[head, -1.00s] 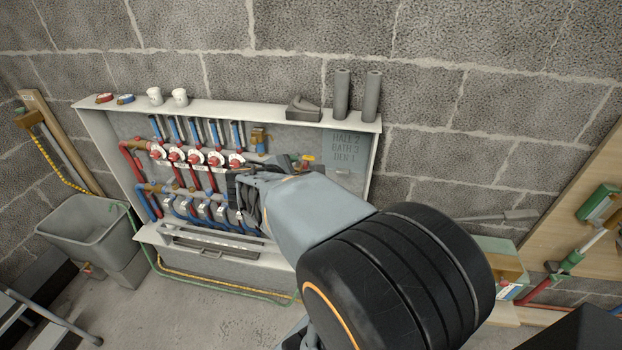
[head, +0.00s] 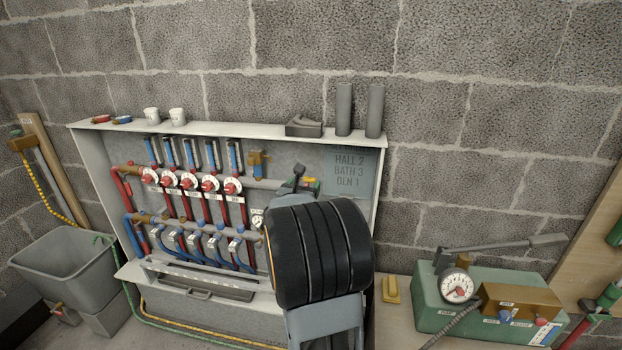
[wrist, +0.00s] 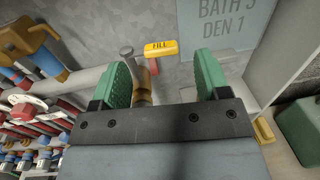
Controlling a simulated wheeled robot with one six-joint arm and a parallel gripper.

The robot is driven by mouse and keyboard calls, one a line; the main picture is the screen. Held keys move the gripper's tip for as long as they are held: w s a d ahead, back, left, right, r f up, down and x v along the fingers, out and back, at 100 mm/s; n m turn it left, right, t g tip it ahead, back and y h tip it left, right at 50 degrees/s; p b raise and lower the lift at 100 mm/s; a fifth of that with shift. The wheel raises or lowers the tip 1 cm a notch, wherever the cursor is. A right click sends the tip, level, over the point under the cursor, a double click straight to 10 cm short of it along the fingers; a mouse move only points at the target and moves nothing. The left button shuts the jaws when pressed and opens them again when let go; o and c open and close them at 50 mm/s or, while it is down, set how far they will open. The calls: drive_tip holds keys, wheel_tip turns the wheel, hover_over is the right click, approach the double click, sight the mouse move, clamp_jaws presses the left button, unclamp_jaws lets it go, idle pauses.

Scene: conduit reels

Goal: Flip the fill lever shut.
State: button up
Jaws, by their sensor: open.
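The fill lever is a small yellow handle marked FILL (wrist: 160,48), on brass and red fittings on the manifold's pipe. In the wrist view it lies ahead of my gripper (wrist: 163,80), seen through the gap between the green-padded fingers. The fingers are spread and nothing is held between them. The handle appears apart from both pads. In the head view the yellow lever (head: 311,181) shows at the right end of the upper pipe. My black arm joint hides most of the gripper there.
A grey round-headed post (wrist: 127,51) stands beside the left finger. The white cabinet (head: 220,129) surrounds the pipes. A green pump box with gauge (head: 435,309) stands at the lower right.

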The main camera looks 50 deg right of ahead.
sight(309, 180)
drive_tip(key=shift+x, duration=3.55)
